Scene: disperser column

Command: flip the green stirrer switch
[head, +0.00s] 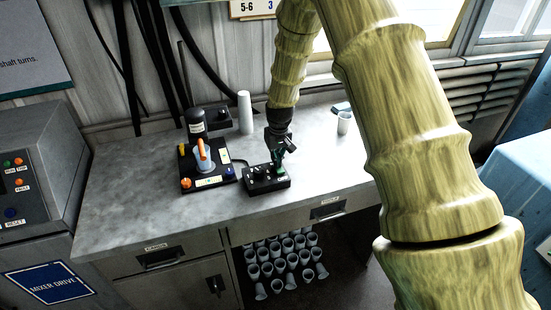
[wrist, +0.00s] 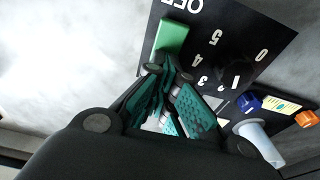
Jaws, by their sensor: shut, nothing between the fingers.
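The green switch (wrist: 172,42) is a flat green block near one edge of a black control box (wrist: 215,25), beside white "OFF" lettering in the wrist view. In the head view my gripper (head: 280,150) points down over the box's right part.
A black disperser stand (head: 190,160) with an orange-handled part, blue and orange knobs and a pale cup (wrist: 262,140) stands left of the box. A white cup stack (head: 245,112) is behind, and a cup (head: 344,122) is to the right. Bench left of the stand is clear.

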